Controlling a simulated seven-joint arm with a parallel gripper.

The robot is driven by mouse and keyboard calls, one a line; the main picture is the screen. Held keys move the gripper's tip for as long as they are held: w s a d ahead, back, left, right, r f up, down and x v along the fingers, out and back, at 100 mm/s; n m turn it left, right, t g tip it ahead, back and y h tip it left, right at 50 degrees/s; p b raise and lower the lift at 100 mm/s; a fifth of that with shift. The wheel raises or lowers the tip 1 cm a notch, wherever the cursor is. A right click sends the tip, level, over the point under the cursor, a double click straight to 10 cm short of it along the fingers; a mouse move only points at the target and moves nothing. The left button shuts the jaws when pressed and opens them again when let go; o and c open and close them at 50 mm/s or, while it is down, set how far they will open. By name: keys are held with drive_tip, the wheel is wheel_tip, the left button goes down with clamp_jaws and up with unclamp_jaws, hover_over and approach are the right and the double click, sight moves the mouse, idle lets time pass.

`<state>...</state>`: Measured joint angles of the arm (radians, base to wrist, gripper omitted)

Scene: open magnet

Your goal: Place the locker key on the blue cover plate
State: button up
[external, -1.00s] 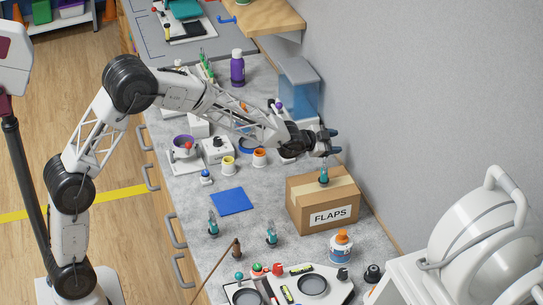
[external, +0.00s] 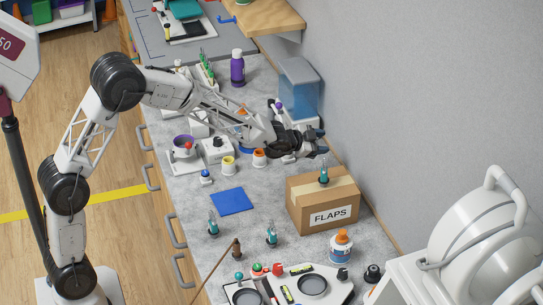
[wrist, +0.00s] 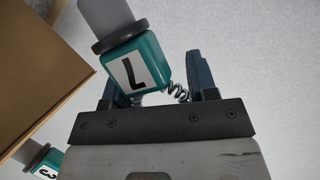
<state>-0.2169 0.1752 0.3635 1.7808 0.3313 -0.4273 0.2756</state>
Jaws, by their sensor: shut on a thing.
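In the wrist view, a teal tag block (wrist: 146,68) marked with what looks like an upside-down 7 sits at the fingers of my gripper (wrist: 155,78). It has a dark collar, a grey end and a wire coil, and I take it as the locker key. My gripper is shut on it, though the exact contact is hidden. In the external view my gripper (external: 318,141) is above and behind the box, and the held key is hard to make out. The blue cover plate (external: 232,201) lies flat and bare on the counter, left of the box.
The cardboard FLAPS box (external: 322,205) stands beneath my gripper, with a teal tagged item (external: 323,174) on top. Two similar items (external: 213,224) (external: 272,236) stand near the plate. Cups (external: 229,166) stand behind it. A glue bottle (external: 340,246) is at the front right.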

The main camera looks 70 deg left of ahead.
drive_tip(key=s+d+f+h, duration=0.1)
drive_tip(key=s+d+f, duration=0.1)
drive_tip(key=s, duration=2)
drive_tip(key=s+d+f+n, duration=0.1)
drive_tip(key=s+d+f, duration=0.1)
drive_tip(key=s, duration=2)
drive_tip(key=shift+s+d+h, duration=0.25)
drive_tip(key=shift+s+h, duration=0.1)
drive_tip(key=shift+h, duration=0.05)
drive_tip(key=shift+w+f, duration=0.1)
hover_over(238, 200)
drive_tip(key=shift+f, duration=0.75)
drive_tip(key=shift+f, duration=0.1)
drive_tip(key=shift+f, duration=1.7)
drive_tip(key=shift+f, duration=0.15)
drive_tip(key=o, duration=1.1)
